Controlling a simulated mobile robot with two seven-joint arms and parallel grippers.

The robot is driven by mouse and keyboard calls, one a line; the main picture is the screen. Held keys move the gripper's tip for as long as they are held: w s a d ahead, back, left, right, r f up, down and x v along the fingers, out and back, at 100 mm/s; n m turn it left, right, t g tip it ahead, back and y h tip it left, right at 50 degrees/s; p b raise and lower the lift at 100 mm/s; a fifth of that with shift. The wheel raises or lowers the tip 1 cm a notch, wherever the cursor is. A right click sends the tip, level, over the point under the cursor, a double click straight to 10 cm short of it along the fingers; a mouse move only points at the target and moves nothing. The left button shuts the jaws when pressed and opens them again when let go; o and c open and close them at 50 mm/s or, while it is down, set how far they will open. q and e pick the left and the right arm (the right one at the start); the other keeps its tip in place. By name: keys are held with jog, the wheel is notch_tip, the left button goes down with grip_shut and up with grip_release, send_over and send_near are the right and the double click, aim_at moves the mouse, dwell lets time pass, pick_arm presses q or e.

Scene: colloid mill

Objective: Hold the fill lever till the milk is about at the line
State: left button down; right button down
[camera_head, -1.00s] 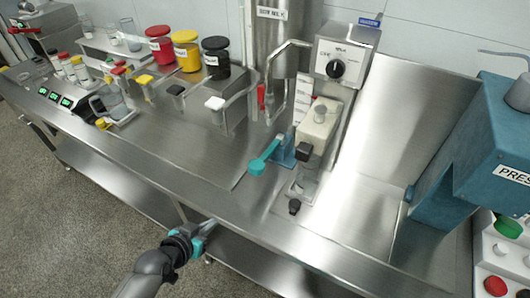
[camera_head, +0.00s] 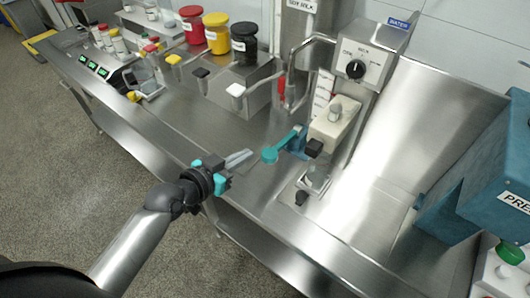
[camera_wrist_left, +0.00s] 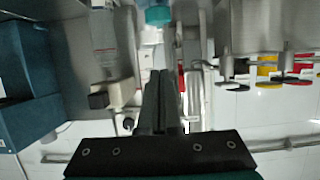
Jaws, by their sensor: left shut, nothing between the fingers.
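A teal lever with a round knob (camera_head: 270,155) sticks out from a blue mount on the steel counter, beside a cream-coloured unit (camera_head: 334,121). My left gripper (camera_head: 250,154) is shut and empty, its tips just left of the knob in the picture; I cannot tell whether they touch. In the left wrist view my shut fingers (camera_wrist_left: 160,90) point at the teal knob (camera_wrist_left: 158,15) at the top edge. A clear vessel (camera_head: 317,178) stands below the cream unit. I cannot make out milk or a line. My right gripper is not in view.
A control box (camera_head: 363,65) with a black dial stands behind the cream unit. A blue press (camera_head: 490,170) is at the right.

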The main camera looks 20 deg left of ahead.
pick_arm(q)
send_over(265, 154)
jog(key=s, duration=0.1)
jog(key=f, duration=0.1)
jog(key=d+f, duration=0.1)
jog(key=f, duration=0.1)
jog(key=shift+f, duration=0.3)
jog(key=f, duration=0.1)
jog(key=f+b, duration=0.1)
jog(key=shift+s+a+f+b, duration=0.2)
jog(key=shift+s+f+b, duration=0.1)
jog(key=shift+f, duration=0.6)
